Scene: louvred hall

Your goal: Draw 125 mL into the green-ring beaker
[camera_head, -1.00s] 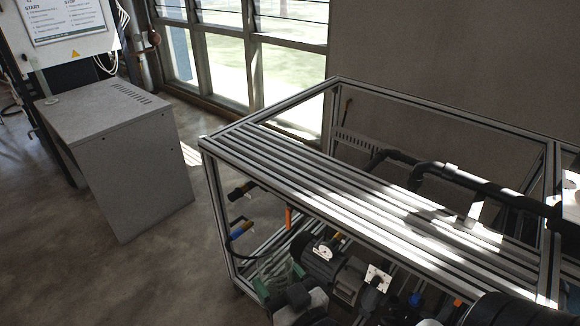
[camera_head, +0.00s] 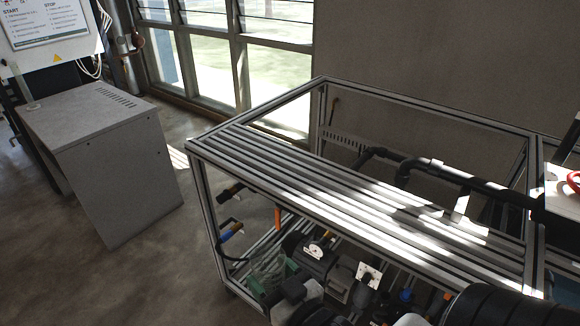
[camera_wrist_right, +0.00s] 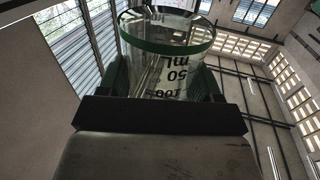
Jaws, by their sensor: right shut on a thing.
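A clear glass beaker with a green ring (camera_wrist_right: 165,45) fills the middle of the right wrist view. Dark volume marks show on its wall, and I see no liquid in it. My right gripper (camera_wrist_right: 163,82) is shut on it, with a dark green finger at each side. In the head view the beaker (camera_head: 264,268) is small and partly hidden at the bottom, with my right gripper (camera_head: 272,279) around it, in front of the rig's lower left part. A valve with a blue handle (camera_head: 230,232) and a black fitting (camera_head: 229,190) are on the rig's left side. My left gripper is not in view.
The metal-framed rig (camera_head: 330,187) with a slatted top takes up the middle and right. A dark motor or pump (camera_head: 314,254) sits low inside it. A grey cabinet (camera_head: 105,160) stands at left. Bare floor (camera_head: 160,265) lies between cabinet and rig.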

